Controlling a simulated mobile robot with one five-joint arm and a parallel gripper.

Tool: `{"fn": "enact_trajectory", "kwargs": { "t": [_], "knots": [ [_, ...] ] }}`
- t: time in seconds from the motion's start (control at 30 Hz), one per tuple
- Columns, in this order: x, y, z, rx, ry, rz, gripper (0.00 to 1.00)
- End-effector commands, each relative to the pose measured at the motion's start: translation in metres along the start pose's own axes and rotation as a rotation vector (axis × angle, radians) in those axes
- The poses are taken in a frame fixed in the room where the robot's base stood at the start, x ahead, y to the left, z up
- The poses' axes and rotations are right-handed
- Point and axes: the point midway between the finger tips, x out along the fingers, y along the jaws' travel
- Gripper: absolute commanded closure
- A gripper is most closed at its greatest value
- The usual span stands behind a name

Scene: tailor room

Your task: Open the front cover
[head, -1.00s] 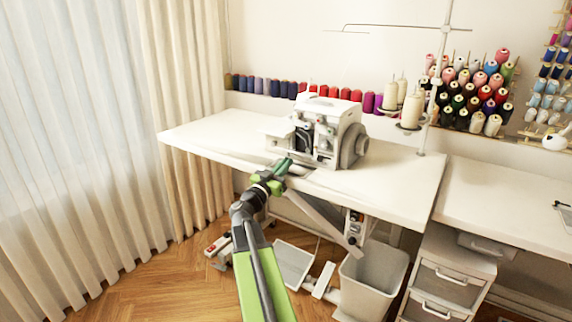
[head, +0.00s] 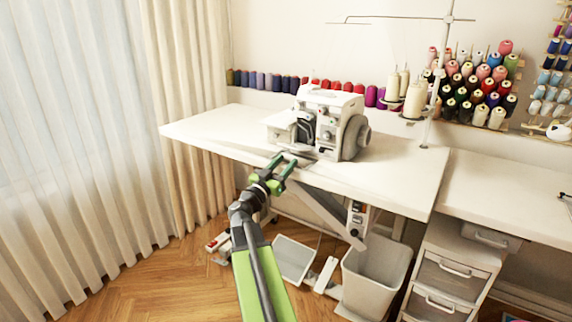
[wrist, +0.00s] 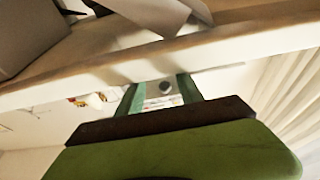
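The white sewing machine (head: 330,118) stands on the white table in the head view. Its left front shows a dark recess with metal parts (head: 304,128). I cannot clearly make out the front cover or how far open it is. My gripper (head: 284,159) is at the table's front edge, in front of and below the machine, apparently apart from it. Its two green fingers are spread with nothing between them. In the wrist view, the fingers (wrist: 159,88) also stand apart, with a pale edge crossing just beyond them.
The white table (head: 400,172) has clear top to the right of the machine. A thread stand with cream cones (head: 414,98) rises behind it. A grey bin (head: 372,275) and a pedal (head: 293,260) are below. Curtains (head: 70,150) hang at left.

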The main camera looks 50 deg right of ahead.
Motion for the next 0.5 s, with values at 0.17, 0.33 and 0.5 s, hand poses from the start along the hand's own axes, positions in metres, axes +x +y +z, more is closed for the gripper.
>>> {"fn": "enact_trajectory", "kwargs": {
  "t": [0.17,0.33,0.5],
  "knots": [
    [-0.015,-0.001,0.025,0.01,-0.025,-0.009,0.6],
    [-0.029,-0.005,0.037,0.01,-0.025,-0.018,0.6],
    [-0.04,-0.006,0.048,0.011,-0.025,-0.02,0.6]
  ]
}}
